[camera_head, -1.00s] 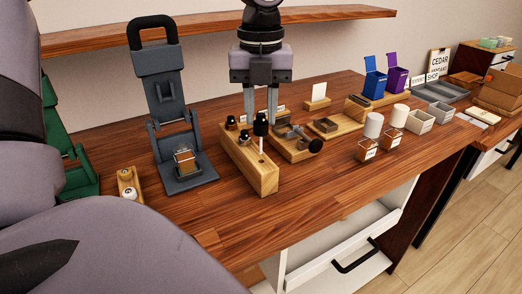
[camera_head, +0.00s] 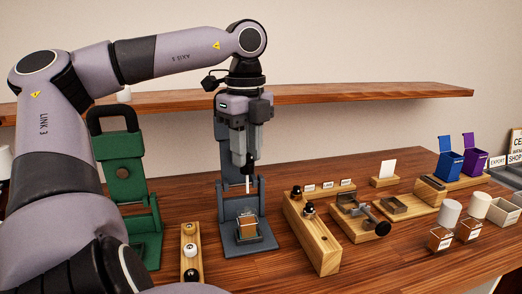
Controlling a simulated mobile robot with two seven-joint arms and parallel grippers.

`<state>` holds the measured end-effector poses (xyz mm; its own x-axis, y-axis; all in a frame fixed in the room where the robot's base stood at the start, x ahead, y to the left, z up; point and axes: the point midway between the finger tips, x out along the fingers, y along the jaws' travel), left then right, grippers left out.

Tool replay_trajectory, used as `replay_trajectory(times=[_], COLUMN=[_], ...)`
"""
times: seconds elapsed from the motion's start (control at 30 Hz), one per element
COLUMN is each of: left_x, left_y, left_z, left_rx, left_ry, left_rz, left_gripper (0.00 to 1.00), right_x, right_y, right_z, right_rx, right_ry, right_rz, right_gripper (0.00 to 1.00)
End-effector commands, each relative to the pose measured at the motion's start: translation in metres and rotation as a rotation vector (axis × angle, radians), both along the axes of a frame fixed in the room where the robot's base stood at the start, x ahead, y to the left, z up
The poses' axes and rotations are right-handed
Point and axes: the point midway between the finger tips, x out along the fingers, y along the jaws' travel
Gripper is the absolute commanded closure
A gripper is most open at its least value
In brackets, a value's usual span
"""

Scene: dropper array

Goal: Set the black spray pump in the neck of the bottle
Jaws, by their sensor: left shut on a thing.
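My left gripper (camera_head: 247,160) is shut on the black spray pump (camera_head: 249,168), whose body is mostly hidden between the fingers. The pump's thin white tube (camera_head: 248,184) hangs straight down. The bottle (camera_head: 247,229), small and amber with a pale label, stands in the dark grey press (camera_head: 226,246). The gripper and pump are above the bottle, in front of the press's upright. The tube looks roughly in line with the bottle; I cannot tell whether its tip is at the neck. My right gripper is not in view.
A wooden rack (camera_head: 322,250) with other black-topped droppers stands right of the press. A green press (camera_head: 120,160) and a wooden block with round caps (camera_head: 190,262) are at left. A wooden shelf (camera_head: 360,92) runs behind. Two capped amber bottles stand at far right.

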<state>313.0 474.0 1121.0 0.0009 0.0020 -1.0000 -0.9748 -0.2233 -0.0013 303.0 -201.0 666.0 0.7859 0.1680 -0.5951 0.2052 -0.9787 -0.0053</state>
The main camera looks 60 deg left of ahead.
Motion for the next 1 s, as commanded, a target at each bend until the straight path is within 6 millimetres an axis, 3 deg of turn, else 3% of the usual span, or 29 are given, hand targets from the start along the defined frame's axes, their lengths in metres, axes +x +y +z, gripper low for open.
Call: replay_trajectory(times=[0.53,1.0], left_x=[-0.002,-0.001], left_y=[0.001,0.001], left_z=[0.000,-0.040], left_rx=[-0.001,-0.002], left_ry=[0.002,0.000], left_rz=[0.018,0.016], left_gripper=[0.99,0.99], right_x=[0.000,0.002], right_y=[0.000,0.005], right_z=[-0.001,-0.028], right_rx=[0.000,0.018], right_ry=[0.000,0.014], right_rz=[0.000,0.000], right_gripper=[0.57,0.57])
